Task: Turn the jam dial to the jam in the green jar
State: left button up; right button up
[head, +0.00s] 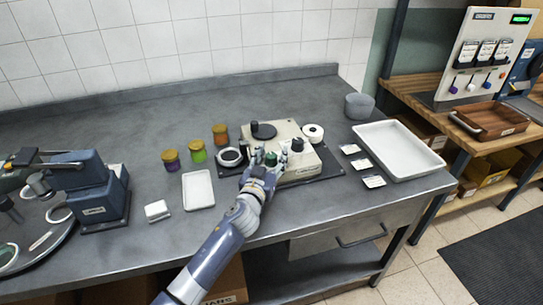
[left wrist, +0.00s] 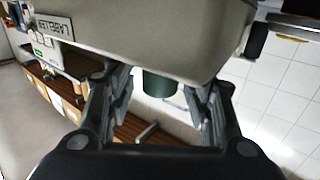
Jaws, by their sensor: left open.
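Three lidded jars stand on the grey bench in the head view: a purple jar (head: 172,161), a green jar (head: 198,153) and an orange jar (head: 220,135). A pale machine (head: 307,160) stands to their right; its plate reads LABELLER in the left wrist view (left wrist: 150,35). A dark green knob (head: 270,159) shows at its front and also in the left wrist view (left wrist: 168,86). My left gripper (head: 272,164) is open at the labeller's front, with the knob between its fingers in the picture. Contact and the knob's setting cannot be told. My right gripper is not in view.
A white tray (head: 199,202) and small white box (head: 157,209) lie in front of the jars. A blue machine (head: 101,202) stands left. Right of the labeller are several label cards (head: 362,164), a large white tray (head: 432,166) and a grey bowl (head: 360,106).

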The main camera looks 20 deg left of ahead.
pick_arm(q)
jog(key=c, duration=1.1)
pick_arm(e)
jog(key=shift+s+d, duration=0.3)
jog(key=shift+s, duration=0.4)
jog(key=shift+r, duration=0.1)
